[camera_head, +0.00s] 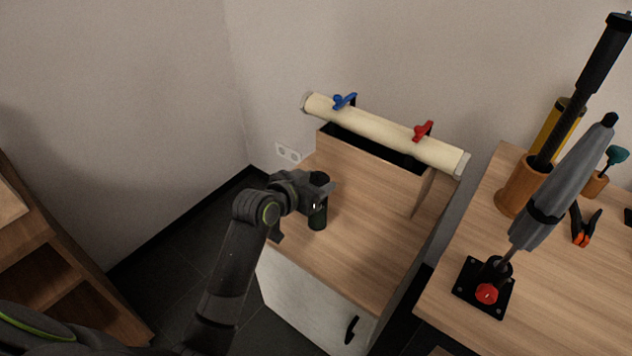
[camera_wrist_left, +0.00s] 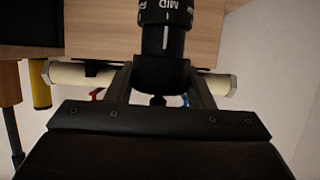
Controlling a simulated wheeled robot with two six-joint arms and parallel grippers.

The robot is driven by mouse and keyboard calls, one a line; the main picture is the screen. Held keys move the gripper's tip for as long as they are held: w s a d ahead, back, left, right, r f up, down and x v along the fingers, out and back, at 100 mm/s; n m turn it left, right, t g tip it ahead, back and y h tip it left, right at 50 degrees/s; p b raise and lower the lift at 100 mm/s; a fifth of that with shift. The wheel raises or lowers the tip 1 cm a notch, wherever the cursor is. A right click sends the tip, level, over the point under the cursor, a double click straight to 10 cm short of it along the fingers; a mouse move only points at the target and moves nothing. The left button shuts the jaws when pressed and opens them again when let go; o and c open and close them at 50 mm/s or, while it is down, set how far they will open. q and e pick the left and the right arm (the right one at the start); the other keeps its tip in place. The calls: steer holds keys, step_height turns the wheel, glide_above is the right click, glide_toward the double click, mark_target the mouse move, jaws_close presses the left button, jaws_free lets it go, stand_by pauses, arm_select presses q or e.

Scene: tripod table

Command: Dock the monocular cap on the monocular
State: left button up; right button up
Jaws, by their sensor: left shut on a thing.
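The dark monocular (camera_head: 317,218) stands upright on the wooden cabinet top; its ring marked MID shows in the left wrist view (camera_wrist_left: 164,30). My left gripper (camera_head: 318,191) is at its upper end. In the left wrist view, which is upside down, the fingers are shut around a wider smooth black piece (camera_wrist_left: 162,76), which looks like the monocular cap. This piece is in line with the monocular and I see no gap between them. I cannot tell whether it is fully seated. Its top (camera_head: 319,178) shows above the fingers. My right gripper is not in view.
The cabinet top's front right is clear.

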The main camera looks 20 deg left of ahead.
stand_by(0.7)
arm_select(q)
steer(key=shift+p, duration=0.4)
stand_by(1.1)
steer(key=shift+r+p, duration=0.2)
steer(key=shift+p, duration=0.3)
steer(key=shift+r+p, duration=0.6)
steer(key=shift+p, duration=0.15)
steer(key=shift+p, duration=0.3)
stand_by(0.6)
steer(key=shift+r, duration=0.15)
